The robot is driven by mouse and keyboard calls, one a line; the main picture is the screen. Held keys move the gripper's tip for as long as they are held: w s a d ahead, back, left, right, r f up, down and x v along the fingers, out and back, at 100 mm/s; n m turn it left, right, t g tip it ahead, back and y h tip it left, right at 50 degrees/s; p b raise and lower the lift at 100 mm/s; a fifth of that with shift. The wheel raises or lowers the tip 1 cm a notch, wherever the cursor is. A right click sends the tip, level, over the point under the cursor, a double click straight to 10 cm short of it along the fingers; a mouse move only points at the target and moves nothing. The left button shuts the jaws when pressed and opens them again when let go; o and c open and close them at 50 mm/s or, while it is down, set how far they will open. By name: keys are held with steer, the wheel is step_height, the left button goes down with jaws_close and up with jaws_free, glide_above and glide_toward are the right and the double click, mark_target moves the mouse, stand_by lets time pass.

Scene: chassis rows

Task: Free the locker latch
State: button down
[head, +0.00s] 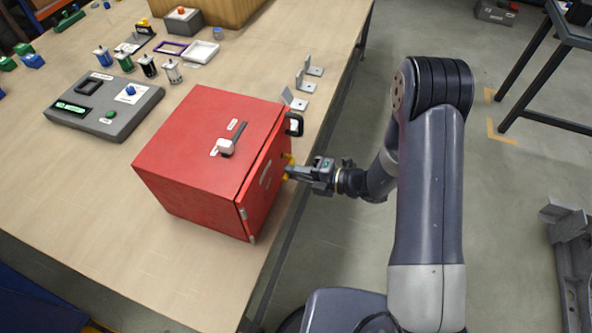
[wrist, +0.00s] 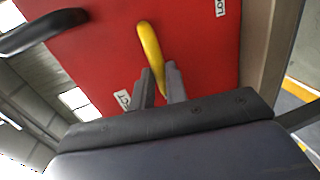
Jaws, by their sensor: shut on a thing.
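The red locker (head: 205,150) stands on the bench with its door (head: 256,201) facing right toward my arm. A yellow latch lever (wrist: 149,42) is on the red door face (wrist: 100,62) in the wrist view. My gripper (wrist: 161,76) is shut on the lower part of this lever, with one finger on each side. In the head view my gripper (head: 290,172) is at the door, and only bits of yellow show around its fingers.
A grey lever with a pale end (head: 227,145) lies on the locker's top. Metal brackets (head: 300,84) stand behind the locker along the bench edge. A grey control box (head: 105,105) and several small cylinders are at the left.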

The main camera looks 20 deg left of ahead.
stand_by(0.4)
steer(key=c, duration=1.4)
jaws_free()
steer(key=shift+d, duration=0.1)
steer(key=b+v, duration=0.1)
steer(key=v, duration=0.9)
steer(key=shift+d+b, duration=0.3)
steer(key=shift+b, duration=0.1)
steer(key=shift+a+r, duration=0.1)
steer(key=p+x, duration=0.1)
steer(key=x, duration=0.9)
steer(key=shift+a+p, duration=0.3)
